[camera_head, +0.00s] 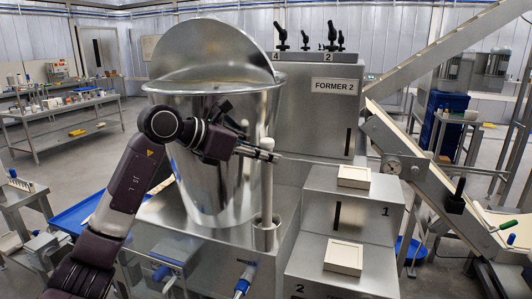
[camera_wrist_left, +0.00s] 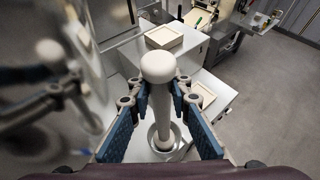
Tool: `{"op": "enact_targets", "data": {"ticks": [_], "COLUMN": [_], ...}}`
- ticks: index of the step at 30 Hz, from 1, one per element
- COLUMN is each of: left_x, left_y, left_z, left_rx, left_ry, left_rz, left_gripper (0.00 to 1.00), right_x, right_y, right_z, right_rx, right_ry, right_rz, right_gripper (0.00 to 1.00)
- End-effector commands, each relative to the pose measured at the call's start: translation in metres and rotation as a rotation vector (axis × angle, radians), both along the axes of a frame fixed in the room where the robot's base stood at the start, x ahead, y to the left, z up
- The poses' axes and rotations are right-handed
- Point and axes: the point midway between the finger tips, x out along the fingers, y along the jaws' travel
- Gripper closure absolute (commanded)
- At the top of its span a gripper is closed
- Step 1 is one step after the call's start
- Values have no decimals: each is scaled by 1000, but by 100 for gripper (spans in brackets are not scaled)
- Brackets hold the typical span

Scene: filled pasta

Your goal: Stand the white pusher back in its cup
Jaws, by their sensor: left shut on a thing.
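The white pusher (camera_head: 267,190) is upright, with a round knob at its top. It also shows in the wrist view, knob (camera_wrist_left: 158,62) towards the camera. My left gripper (camera_head: 270,155) is shut on the pusher just below the knob; in the wrist view its blue-padded fingers (camera_wrist_left: 160,92) flank the shaft. The metal cup (camera_head: 266,235) stands on the steel ledge under the pusher. The pusher's lower end overlaps the cup mouth in the head view and lies within the cup's rim (camera_wrist_left: 178,146) in the wrist view. How deep it sits is hidden. My right gripper is not in view.
A big steel hopper (camera_head: 210,160) stands close behind and left of the cup. Steps to the right carry two pale square trays, upper (camera_head: 354,177) and lower (camera_head: 343,257). The box marked FORMER 2 (camera_head: 310,110) rises behind. A blue-handled valve (camera_head: 243,283) is in front.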

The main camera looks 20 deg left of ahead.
Motion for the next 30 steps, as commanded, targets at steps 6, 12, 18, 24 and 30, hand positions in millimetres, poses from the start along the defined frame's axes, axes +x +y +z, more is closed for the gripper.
{"op": "enact_targets", "data": {"ticks": [6,12,18,24,30], "left_x": [0,0,0,0,-1], "left_y": [0,0,0,0,0], "left_z": [-6,-6,-7,-11,-15], "left_rx": [-1,-1,-1,-1,-1], "left_ry": [-2,-2,-2,-2,-2], "left_rz": [0,0,0,0,0], "left_gripper": [100,100,100,100,100], "right_x": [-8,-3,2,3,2], "right_y": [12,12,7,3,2], "right_z": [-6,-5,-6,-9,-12], "right_rx": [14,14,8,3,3], "right_ry": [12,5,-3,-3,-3], "right_rz": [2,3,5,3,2], "right_gripper": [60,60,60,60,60]}}
